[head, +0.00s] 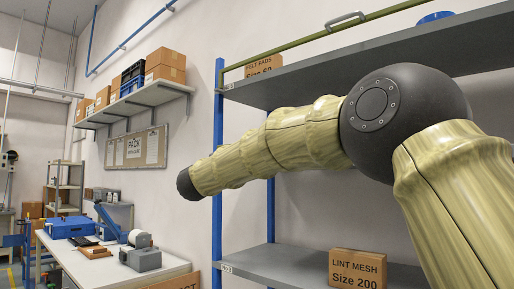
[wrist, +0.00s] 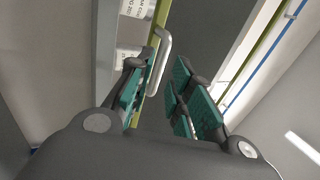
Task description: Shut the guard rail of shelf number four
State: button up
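An olive-green guard rail (head: 290,42) runs above the front edge of the upper grey shelf (head: 300,86), with a silver handle (head: 345,20) on it. The shelf's small label is too small to read, so I cannot tell its number. In the wrist view the rail (wrist: 161,14) and its handle (wrist: 162,62) are close ahead, near the tip of the left finger. I cannot tell whether they touch.
The shelf unit has blue posts (head: 217,150) and a lower shelf (head: 270,262) with a Lint Mesh box (head: 357,269). A Felt Pads box (head: 264,65) stands on the upper shelf. A workbench (head: 95,262) with equipment is at left. My arm crosses in front of the unit.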

jog(key=v, duration=0.7)
jog(key=shift+s+a+f, duration=0.15)
jog(key=shift+s, duration=0.05)
